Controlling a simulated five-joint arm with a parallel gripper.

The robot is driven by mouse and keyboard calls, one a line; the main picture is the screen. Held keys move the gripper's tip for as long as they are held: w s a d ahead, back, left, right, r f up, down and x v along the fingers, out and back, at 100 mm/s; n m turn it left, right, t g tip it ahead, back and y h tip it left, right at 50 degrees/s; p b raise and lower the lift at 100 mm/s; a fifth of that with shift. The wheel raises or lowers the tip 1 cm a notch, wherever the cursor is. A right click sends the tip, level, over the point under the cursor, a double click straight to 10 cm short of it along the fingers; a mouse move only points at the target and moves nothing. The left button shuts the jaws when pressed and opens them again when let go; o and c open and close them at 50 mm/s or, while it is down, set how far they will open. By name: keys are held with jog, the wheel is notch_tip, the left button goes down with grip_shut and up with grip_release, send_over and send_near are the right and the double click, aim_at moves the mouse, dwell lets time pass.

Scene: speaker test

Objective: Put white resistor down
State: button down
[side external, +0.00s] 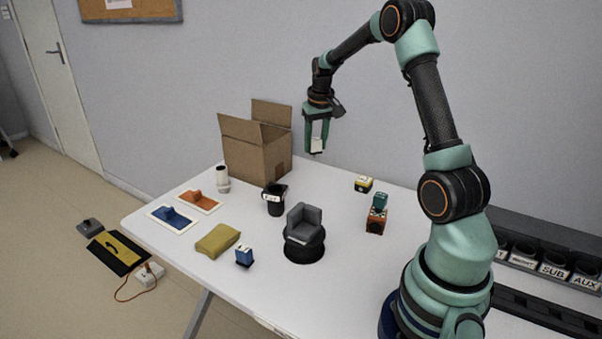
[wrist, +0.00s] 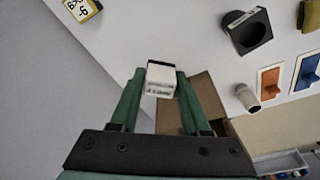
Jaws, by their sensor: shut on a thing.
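My gripper (side external: 316,136) is shut on the white resistor (side external: 317,145), a small white block. It is held in the air above the far part of the table, just right of the open cardboard box (side external: 258,155). In the wrist view the white resistor (wrist: 160,79) sits between the two green fingertips of my gripper (wrist: 157,88), with small dark marks on one face. The white table (side external: 340,260) lies below, apart from the resistor.
A black cup (side external: 275,205), a white cylinder (side external: 222,180), a grey seat-shaped piece (side external: 304,222), a blue block (side external: 244,257) and an olive pouch (side external: 217,240) stand around the table. A yellow block (side external: 363,184) is at right.

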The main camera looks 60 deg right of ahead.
notch_tip(320, 180, down, 12)
jog(key=shift+r, duration=0.1)
dwell(0.4)
jog(key=shift+c, duration=1.8)
grip_release()
jog(key=shift+f, duration=0.2)
jog(key=shift+r, duration=0.1)
jog(key=s+a+r+n, duration=0.1)
jog(key=a+r, duration=0.3)
jog(key=r, duration=0.4)
jog(key=a+r, duration=0.4)
jog(key=r, duration=0.5)
jog(key=s+a+r+n+t, duration=0.1)
jog(key=s+a+r+n, duration=0.1)
jog(key=a, duration=0.5)
jog(key=s+a+r+n+t, duration=0.1)
jog(key=s+a, duration=0.4)
jog(key=a, duration=0.2)
jog(key=s+a+r+n+t+y, duration=0.1)
jog(key=s+a, duration=0.3)
jog(key=a, duration=0.4)
jog(key=shift+s+r+n+t, duration=0.2)
jog(key=shift+r+n+t, duration=0.3)
jog(key=shift+r+n, duration=0.35)
